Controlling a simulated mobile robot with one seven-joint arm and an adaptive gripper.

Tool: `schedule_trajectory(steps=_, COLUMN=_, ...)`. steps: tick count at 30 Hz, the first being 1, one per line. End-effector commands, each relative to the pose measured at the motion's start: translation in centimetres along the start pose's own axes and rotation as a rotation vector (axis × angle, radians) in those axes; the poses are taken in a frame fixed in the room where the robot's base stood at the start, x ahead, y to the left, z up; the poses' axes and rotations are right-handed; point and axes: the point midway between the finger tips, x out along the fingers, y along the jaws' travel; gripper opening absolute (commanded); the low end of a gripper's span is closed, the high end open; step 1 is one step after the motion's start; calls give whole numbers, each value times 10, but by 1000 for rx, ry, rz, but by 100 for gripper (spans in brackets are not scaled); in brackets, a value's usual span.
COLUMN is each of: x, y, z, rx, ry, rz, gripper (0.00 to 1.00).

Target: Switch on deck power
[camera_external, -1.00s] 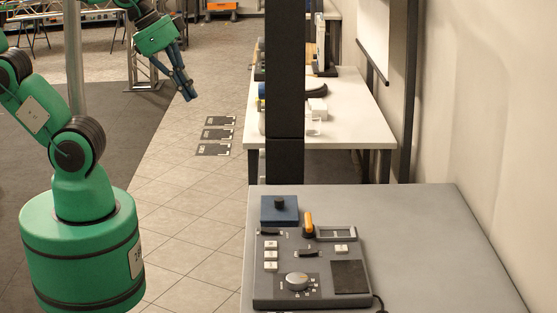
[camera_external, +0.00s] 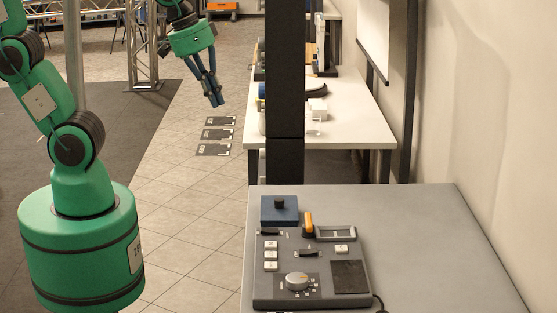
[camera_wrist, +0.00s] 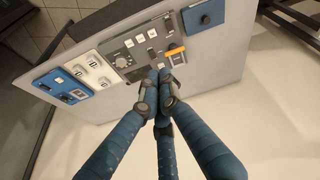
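A grey control deck (camera_external: 318,268) lies on the near grey table in the external view. It carries an orange-handled lever (camera_external: 308,224), a small display (camera_external: 337,233), dark rocker-like switches (camera_external: 308,253), white buttons (camera_external: 271,254) and a round silver knob (camera_external: 297,281). Its labels are too small to read, so which control is deck power cannot be told. In the wrist view the orange handle (camera_wrist: 176,50) shows just beyond my fingertips. My gripper (camera_external: 216,98) is empty, high and behind the table to the left, pointing down. Its fingertips are together in the wrist view (camera_wrist: 160,78).
A blue box with a black knob (camera_external: 279,209) sits behind the deck. The wrist view also shows blue and white panels (camera_wrist: 62,87) left of the deck. A dark column (camera_external: 285,110) stands behind the near table. The table's right side is bare.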

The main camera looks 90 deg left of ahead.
Motion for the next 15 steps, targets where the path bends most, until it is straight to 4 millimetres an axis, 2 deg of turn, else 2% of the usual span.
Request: schedule_trajectory(steps=15, x=68, y=3, z=-47, rx=-405, ry=-137, rz=-93, gripper=0)
